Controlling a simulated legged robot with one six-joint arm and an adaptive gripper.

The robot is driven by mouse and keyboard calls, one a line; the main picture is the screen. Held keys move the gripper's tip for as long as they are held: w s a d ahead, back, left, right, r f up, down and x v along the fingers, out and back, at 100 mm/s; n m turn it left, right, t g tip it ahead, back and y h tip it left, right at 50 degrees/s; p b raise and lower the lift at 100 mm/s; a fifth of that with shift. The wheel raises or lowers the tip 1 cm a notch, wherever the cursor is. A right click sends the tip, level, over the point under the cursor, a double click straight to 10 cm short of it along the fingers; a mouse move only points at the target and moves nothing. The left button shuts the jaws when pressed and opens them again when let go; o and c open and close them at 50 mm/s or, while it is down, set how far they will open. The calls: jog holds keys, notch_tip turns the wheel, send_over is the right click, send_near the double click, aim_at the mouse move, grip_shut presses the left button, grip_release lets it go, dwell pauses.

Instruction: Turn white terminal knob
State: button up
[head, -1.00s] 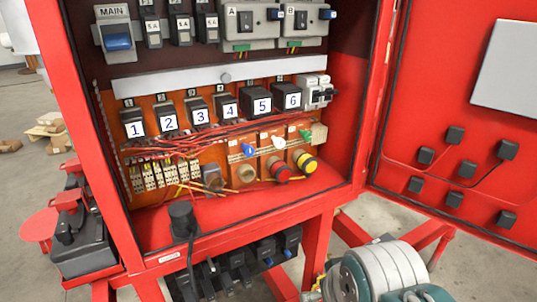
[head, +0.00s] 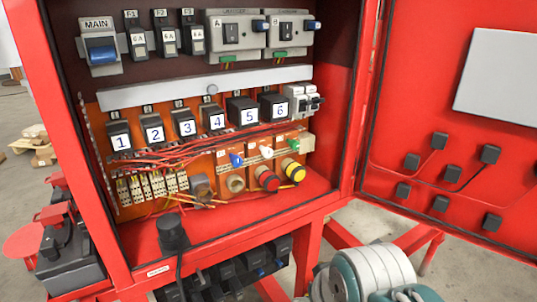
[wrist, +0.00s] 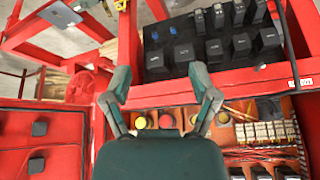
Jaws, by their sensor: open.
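The white terminal knob (head: 266,152) sits on the orange panel inside the red cabinet, in the head view. It is between a blue knob (head: 236,160) and a green knob (head: 293,143), above a red button (head: 267,178) and a yellow button (head: 293,169). My gripper (wrist: 160,95) is open and empty in the wrist view, with its two teal fingers spread apart. The red button (wrist: 166,121) and yellow button (wrist: 140,122) show between and beyond the fingers. The white knob is not visible in the wrist view; my gripper's body covers that area.
The red cabinet frame (head: 356,110) surrounds the panel, and its open door (head: 412,125) stands at the right. Numbered black relays (head: 184,125) and loose red wires (head: 180,155) are left of the knobs. A black plug (head: 172,232) stands on the cabinet floor.

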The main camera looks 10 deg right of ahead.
jog(key=w+a+r+y, duration=0.2)
jog(key=w+r+y, duration=0.1)
jog(key=w, duration=0.3)
jog(key=m+t+y, duration=0.3)
jog(key=t+y, duration=0.1)
jog(key=t, duration=0.3)
send_near(270, 153)
jog(key=x, duration=1.1)
grip_shut()
